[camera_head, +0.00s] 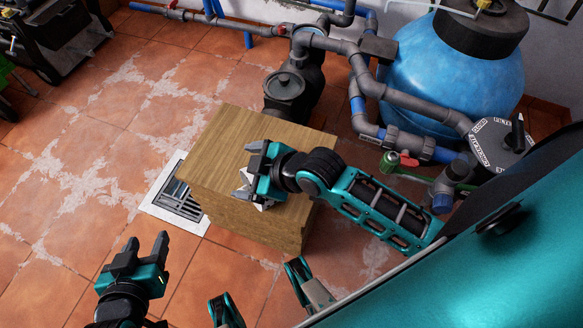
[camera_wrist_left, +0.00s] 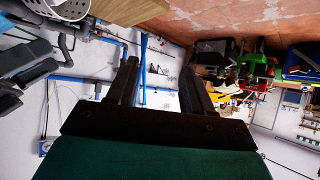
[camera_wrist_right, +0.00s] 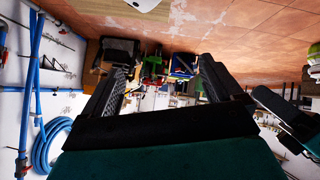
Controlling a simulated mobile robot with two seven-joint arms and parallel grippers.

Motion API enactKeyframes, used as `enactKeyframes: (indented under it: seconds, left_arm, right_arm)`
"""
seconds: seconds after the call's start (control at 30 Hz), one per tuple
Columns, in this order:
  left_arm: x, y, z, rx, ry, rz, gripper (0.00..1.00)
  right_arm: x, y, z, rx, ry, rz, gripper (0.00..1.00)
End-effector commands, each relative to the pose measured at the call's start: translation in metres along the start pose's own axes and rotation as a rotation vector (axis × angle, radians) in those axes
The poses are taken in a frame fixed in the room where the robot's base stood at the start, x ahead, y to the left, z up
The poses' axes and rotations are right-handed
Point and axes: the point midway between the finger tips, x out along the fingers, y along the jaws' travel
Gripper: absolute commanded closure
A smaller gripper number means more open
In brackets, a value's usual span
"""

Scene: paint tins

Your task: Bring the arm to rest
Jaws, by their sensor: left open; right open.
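My right gripper (camera_head: 246,170) is over the top of the wooden block (camera_head: 215,145) in the head view, its jaws open and pointing left. A small white piece (camera_head: 264,206) shows just beside that gripper; most of it is hidden, and I cannot tell what it is. My left gripper (camera_head: 147,241) is at the lower left over the tiled floor, open and apart from the block. Both wrist views show open fingers with nothing between them: the left (camera_wrist_left: 160,85) and the right (camera_wrist_right: 165,80). No paint tin shows clearly.
A floor grate (camera_head: 178,200) lies left of the block. Behind stand grey pipes, a dark pump (camera_head: 290,90) and a blue tank (camera_head: 455,75). A green and red valve (camera_head: 405,161) is near my right arm.

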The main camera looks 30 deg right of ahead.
Motion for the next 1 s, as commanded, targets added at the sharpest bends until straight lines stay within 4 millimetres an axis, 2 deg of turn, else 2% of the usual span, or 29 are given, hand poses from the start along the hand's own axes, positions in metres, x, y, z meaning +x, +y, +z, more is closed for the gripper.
enactKeyframes:
  seconds: [0.03, 0.1, 0.2, 0.37, 0.47, 0.6, 0.67, 0.8, 1.0]
  left_arm:
    - [0.000, 0.000, 0.000, -0.001, 0.000, 0.000, 0.49]
    - [0.000, 0.000, 0.000, -0.001, 0.000, 0.000, 0.49]
    - [0.000, 0.000, 0.000, -0.001, 0.000, 0.000, 0.49]
    - [-0.001, 0.000, -0.001, -0.001, 0.000, 0.000, 0.49]
    - [-0.007, 0.000, -0.011, 0.001, 0.001, -0.001, 0.49]
    - [-0.025, -0.004, -0.035, 0.008, 0.008, -0.013, 0.49]
    - [-0.034, -0.012, -0.032, 0.015, -0.010, -0.034, 0.49]
    - [-0.049, -0.018, -0.042, 0.021, -0.016, -0.053, 0.49]
    - [-0.057, -0.023, -0.046, 0.023, -0.016, -0.065, 0.49]
  right_arm:
    - [-0.009, -0.005, 0.013, 0.131, 0.008, 0.045, 0.07]
    - [-0.022, -0.003, 0.027, 0.287, 0.024, 0.116, 0.07]
    - [-0.040, -0.001, 0.045, 0.451, 0.045, 0.196, 0.07]
    - [-0.057, 0.001, 0.060, 0.582, 0.067, 0.266, 0.07]
    - [-0.068, 0.005, 0.057, 0.602, 0.069, 0.281, 0.07]
    - [-0.089, 0.014, 0.046, 0.601, 0.057, 0.296, 0.07]
    - [-0.098, 0.018, 0.042, 0.599, 0.050, 0.303, 0.07]
    - [-0.115, 0.024, 0.036, 0.594, 0.040, 0.319, 0.07]
    - [-0.125, 0.028, 0.036, 0.590, 0.033, 0.332, 0.07]
